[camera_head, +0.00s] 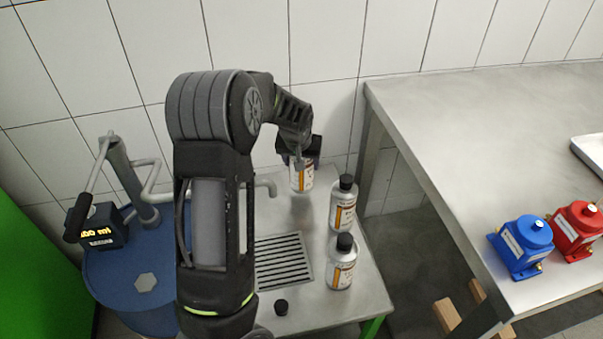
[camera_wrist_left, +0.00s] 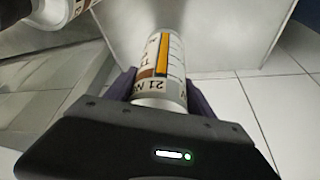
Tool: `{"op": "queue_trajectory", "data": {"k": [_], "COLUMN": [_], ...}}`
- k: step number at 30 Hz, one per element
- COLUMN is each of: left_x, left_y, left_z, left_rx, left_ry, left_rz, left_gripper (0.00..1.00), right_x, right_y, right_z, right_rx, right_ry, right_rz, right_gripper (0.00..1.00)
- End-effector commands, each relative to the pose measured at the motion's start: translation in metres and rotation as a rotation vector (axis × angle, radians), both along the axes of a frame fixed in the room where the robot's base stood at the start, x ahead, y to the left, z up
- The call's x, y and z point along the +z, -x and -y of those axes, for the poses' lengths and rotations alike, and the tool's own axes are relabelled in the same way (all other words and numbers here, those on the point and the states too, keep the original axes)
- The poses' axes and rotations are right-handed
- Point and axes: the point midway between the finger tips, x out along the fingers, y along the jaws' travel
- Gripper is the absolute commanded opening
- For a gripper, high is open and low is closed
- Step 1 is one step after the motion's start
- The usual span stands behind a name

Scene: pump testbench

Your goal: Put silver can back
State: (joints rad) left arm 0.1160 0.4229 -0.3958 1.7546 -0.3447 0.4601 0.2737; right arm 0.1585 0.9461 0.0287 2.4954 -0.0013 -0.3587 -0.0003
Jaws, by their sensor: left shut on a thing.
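My left gripper (camera_head: 300,156) is shut on a silver can (camera_head: 302,178) with a white and orange label, at the back of the small metal table. In the left wrist view the held can (camera_wrist_left: 160,70) sits between the dark fingers. The gripper covers its top in the head view. I cannot tell whether its base touches the table. Two more silver cans with black caps stand upright to its right: one farther back (camera_head: 343,205) and one nearer (camera_head: 342,264). The right gripper is not in view.
A blue drum (camera_head: 140,265) with a hand pump stands left. A higher metal bench (camera_head: 450,130) at right holds a blue pump (camera_head: 524,245) and a red pump (camera_head: 577,229). The tiled wall is close behind.

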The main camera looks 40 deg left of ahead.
Motion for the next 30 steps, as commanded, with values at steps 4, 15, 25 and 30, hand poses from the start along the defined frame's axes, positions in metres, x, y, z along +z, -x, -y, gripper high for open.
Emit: {"op": "queue_trajectory", "data": {"k": [4, 15, 25, 30], "left_x": [-0.002, -0.020, -0.039, -0.041], "left_y": [-0.001, 0.000, -0.001, -0.001], "left_z": [0.000, 0.000, 0.000, 0.000], "left_rx": [0.001, 0.001, 0.001, 0.001], "left_ry": [-0.001, 0.000, -0.001, -0.001], "left_rz": [0.005, 0.000, 0.004, 0.004], "left_gripper": [0.00, 0.00, 0.00, 0.00], "right_x": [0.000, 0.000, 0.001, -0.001], "right_y": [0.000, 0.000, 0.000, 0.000], "right_z": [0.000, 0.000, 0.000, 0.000], "right_rx": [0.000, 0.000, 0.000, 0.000], "right_ry": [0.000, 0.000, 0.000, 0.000], "right_rz": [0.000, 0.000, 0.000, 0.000], "right_gripper": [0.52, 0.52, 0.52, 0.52]}}
